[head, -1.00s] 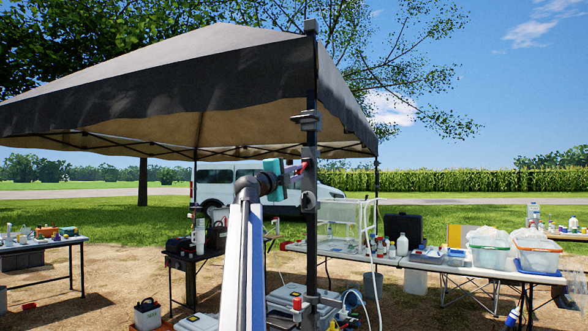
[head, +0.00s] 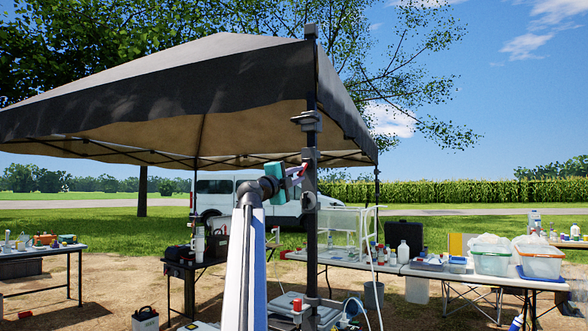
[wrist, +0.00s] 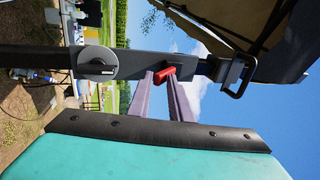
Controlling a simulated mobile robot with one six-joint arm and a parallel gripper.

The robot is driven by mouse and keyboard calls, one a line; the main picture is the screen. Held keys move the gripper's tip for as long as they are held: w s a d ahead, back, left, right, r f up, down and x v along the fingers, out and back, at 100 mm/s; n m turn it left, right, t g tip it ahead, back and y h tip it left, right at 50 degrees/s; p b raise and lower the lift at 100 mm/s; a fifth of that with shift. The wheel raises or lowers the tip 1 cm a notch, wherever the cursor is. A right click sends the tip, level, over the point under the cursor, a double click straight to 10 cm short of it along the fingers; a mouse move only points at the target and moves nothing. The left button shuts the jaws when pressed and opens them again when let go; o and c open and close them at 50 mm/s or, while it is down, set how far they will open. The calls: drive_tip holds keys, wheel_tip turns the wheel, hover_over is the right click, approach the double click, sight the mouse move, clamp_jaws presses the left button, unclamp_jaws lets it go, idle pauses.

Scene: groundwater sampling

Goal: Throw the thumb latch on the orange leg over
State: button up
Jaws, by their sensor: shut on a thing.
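The canopy leg (head: 310,240) is a dark upright post, not visibly orange, with clamp-like fittings on it. It runs sideways across the wrist view, where a red thumb latch (wrist: 165,73) sticks out from its grey housing (wrist: 140,62). My gripper (wrist: 168,80) has its two pale fingers at the red latch and is shut on it. In the head view my teal-bodied gripper (head: 296,173) reaches the leg from the left at the housing's height; the red part (head: 303,168) shows only small there.
A round grey knob (wrist: 97,63) sits on the leg beside the latch housing. A black bracket (wrist: 232,72) is at the canopy end. Tables with sampling gear stand behind, including the white right table (head: 470,273). A white van (head: 225,190) is farther back.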

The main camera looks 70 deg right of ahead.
drive_tip(key=shift+o, duration=0.4)
drive_tip(key=shift+s+d+f+h+b, duration=0.2)
drive_tip(key=shift+d+f+h+b, duration=0.55)
drive_tip(key=shift+b, duration=2.15)
drive_tip(key=shift+s+a+f, duration=0.1)
drive_tip(key=shift+s+f, duration=0.05)
drive_tip(key=shift+f, duration=0.2)
drive_tip(key=shift+c, duration=0.3)
drive_tip(key=o, duration=0.7)
drive_tip(key=shift+b+v, duration=0.35)
drive_tip(key=shift+v, duration=6.55)
drive_tip(key=shift+w+r, duration=0.1)
drive_tip(key=shift+w, duration=0.1)
